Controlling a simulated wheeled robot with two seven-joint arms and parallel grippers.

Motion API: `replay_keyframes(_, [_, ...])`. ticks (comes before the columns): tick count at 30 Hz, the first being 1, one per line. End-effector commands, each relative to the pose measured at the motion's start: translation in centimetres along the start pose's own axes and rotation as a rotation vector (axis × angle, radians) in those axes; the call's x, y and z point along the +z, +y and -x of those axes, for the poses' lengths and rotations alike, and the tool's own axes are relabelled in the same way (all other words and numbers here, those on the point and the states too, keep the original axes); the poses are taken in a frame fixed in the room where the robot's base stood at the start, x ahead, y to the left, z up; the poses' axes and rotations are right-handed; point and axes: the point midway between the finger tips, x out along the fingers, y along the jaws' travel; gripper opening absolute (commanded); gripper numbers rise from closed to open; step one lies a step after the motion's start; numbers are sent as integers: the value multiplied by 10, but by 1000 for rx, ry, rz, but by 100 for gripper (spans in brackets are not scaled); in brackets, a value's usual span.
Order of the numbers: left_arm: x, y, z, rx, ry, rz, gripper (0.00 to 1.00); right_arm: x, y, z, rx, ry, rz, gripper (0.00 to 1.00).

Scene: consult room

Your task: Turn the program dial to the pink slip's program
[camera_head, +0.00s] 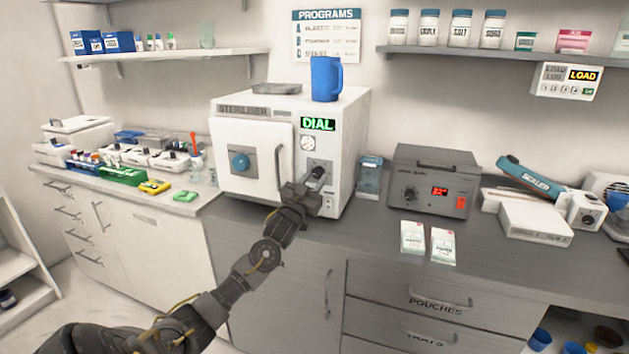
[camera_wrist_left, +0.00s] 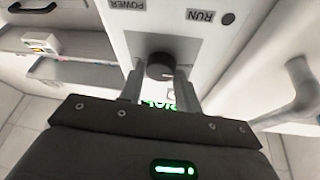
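The white steriliser (camera_head: 255,150) stands on the counter, with a green "DIAL" display (camera_head: 318,124) above its control panel. The dark program dial (camera_head: 318,172) sticks out of that panel. My left gripper (camera_head: 308,186) is at the dial. In the left wrist view the dial (camera_wrist_left: 160,66) sits between the two fingertips (camera_wrist_left: 160,80), one on each side; whether they press on it is unclear. The programs poster (camera_head: 326,37) on the wall lists lines A, B and C, too small to read fully. No pink slip is recognisable. My right gripper is out of view.
A blue jug (camera_head: 326,78) and a grey tray (camera_head: 277,88) are on top of the steriliser. The steriliser's door handle (camera_head: 280,172) is close left of my gripper.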

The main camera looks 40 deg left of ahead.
Motion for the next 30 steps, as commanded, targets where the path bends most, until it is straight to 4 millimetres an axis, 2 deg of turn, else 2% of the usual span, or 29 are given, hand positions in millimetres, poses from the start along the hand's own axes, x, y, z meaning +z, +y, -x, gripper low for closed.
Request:
replay_keyframes(2, [0,0,0,1,0,0,10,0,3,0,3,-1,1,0])
replay_keyframes(14, [-1,-1,0,37,-6,-83,10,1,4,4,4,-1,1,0])
replay_keyframes(22, [-3,-3,-1,123,-18,-280,10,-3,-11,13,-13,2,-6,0])
replay_keyframes(30, [-4,-5,-1,223,-33,-516,10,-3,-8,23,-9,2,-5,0])
